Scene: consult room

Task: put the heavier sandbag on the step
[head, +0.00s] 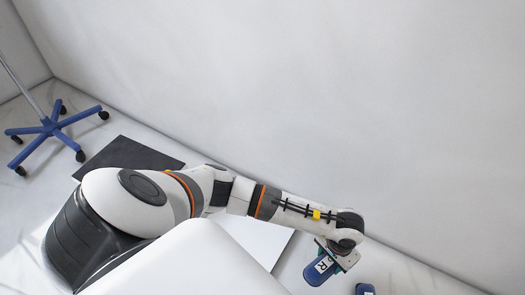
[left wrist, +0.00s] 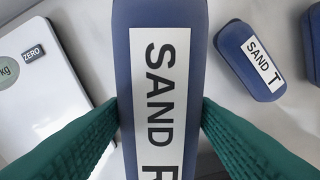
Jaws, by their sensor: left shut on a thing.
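My left gripper (head: 335,258) is shut on a blue sandbag with a white label (head: 320,268). In the left wrist view this sandbag (left wrist: 160,90) fills the middle, its label reading SAND R, with green finger pads pressed on both sides. I cannot tell how far it is off the surface. A second blue sandbag, labelled SAND T (left wrist: 262,82), lies to its right; a blue piece at the head view's bottom edge (head: 365,289) looks like it. I cannot make out the step for certain. My right gripper is out of view.
A white scale (left wrist: 40,105) with a ZERO button lies left of the held sandbag. Another blue object (left wrist: 314,45) is cut off at the right edge. A dark flat panel (head: 130,153) and a blue wheeled stand (head: 48,126) are at the left. A wall runs behind.

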